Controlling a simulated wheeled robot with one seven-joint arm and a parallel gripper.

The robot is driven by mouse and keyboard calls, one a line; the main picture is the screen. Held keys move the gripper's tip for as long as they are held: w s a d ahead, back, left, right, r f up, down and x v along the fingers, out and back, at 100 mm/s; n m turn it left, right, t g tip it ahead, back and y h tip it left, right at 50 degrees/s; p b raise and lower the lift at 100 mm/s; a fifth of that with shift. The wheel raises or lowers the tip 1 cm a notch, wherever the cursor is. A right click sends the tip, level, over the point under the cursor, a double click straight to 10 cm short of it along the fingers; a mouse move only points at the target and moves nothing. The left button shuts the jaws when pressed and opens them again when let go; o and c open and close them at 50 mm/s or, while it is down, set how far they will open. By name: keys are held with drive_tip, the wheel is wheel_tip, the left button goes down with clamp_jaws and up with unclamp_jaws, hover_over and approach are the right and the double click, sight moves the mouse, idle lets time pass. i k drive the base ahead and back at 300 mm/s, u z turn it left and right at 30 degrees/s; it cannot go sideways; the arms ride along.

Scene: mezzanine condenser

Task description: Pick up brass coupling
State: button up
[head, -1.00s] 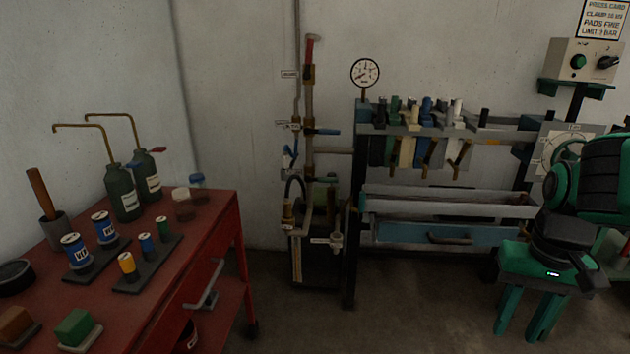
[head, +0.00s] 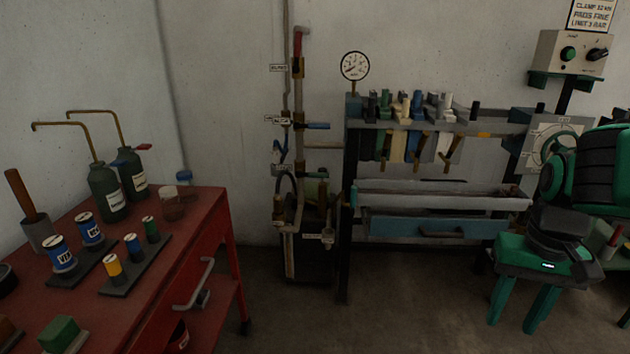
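I cannot pick out a loose brass coupling for certain. I cannot tell whether either is the coupling. My gripper (head: 520,308) hangs at the right, in front of the rack, pointing down. Its two green fingers are apart with only floor showing between them. It is well to the right of the pipework and touches nothing that I can see.
A red cart (head: 212,205) at the left carries green bottles (head: 107,193), spools and blocks. A rack (head: 430,128) with hanging pads, a gauge (head: 355,66) and a trough (head: 425,198) stands right of the pipework. A control box (head: 570,53) is at upper right.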

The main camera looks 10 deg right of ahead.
sight(277, 200)
drive_tip(key=k, duration=0.55)
drive_tip(key=u, duration=0.55)
drive_tip(key=i, duration=1.65)
drive_tip(key=z, duration=0.45)
